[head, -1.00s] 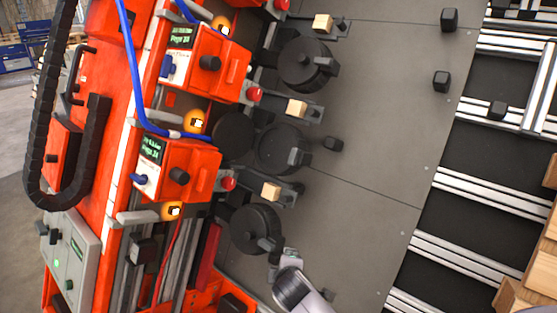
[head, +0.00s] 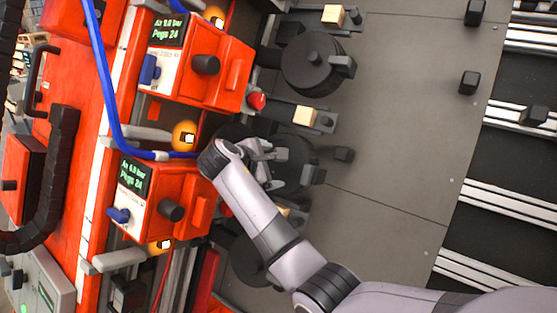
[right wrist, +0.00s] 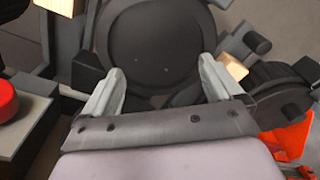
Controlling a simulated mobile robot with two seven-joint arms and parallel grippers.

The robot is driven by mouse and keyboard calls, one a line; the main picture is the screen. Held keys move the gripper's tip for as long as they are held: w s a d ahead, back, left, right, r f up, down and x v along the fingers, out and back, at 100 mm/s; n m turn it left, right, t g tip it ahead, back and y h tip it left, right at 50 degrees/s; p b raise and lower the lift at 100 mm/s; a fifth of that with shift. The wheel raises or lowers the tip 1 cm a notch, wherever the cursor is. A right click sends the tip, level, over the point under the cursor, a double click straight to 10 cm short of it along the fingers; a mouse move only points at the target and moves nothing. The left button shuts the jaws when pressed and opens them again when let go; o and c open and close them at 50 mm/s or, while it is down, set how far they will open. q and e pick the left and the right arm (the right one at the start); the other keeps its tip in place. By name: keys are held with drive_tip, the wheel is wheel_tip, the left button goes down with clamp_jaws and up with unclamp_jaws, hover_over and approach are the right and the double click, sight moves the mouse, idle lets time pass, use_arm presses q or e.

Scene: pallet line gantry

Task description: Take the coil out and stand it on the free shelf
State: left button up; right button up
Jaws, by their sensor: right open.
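My right gripper (head: 272,152) is open over the middle black drum (head: 296,165) of the row. The arm hides part of this drum. A dark round disc (head: 232,132), perhaps its swung-open lid, lies to its left. In the right wrist view the open fingers (right wrist: 160,75) stand either side of the near edge of a dark round form (right wrist: 158,38). I cannot tell whether this is the coil or the drum around it. No other coil can be made out. I cannot pick out the free shelf. My left gripper is not in view.
An upper black drum (head: 312,64) has its lid closed; a lower one (head: 248,262) is partly behind my arm. Orange units (head: 195,62) with displays, red buttons (head: 257,101) and a blue hose (head: 103,90) crowd the left. The grey plate (head: 400,110) at right is mostly clear.

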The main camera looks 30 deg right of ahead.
sight(284, 164)
drive_tip(key=x, duration=0.6)
drive_tip(key=shift+d+r, duration=0.1)
drive_tip(key=shift+d, duration=0.4)
drive_tip(key=shift+c, duration=0.2)
drive_tip(key=shift+r, duration=0.1)
drive_tip(key=c, duration=1.3)
